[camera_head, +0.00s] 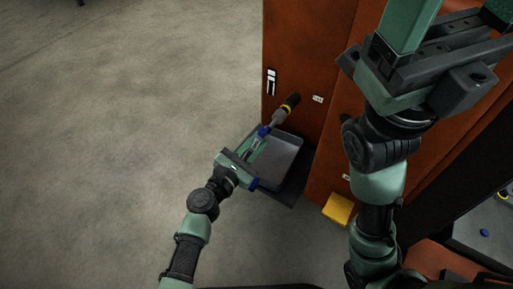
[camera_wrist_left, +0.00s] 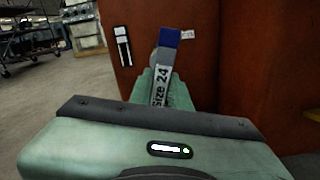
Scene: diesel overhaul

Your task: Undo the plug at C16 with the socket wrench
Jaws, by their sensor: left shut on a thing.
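My left gripper (camera_head: 258,143) reaches up and right towards the red-brown engine wall (camera_head: 335,60). It is shut on the socket wrench, whose blue end (camera_head: 263,131) shows at the fingertips. In the left wrist view the wrench (camera_wrist_left: 161,82) bears a "size 24" label and stands out between the green fingers, its blue end (camera_wrist_left: 170,38) in front of the wall. A grey part with a yellow band and black end (camera_head: 288,105) lies in line beyond it; I cannot tell whether they touch. A small white tag (camera_head: 318,99) is nearby; its text is unreadable. My right gripper (camera_head: 455,18) is open and empty.
A grey tray (camera_head: 295,143) sits below the left gripper, against the wall. A yellow block (camera_head: 338,209) is right of it. A black-and-white fixture (camera_head: 271,82) is on the wall. Open concrete floor (camera_head: 110,120) lies left.

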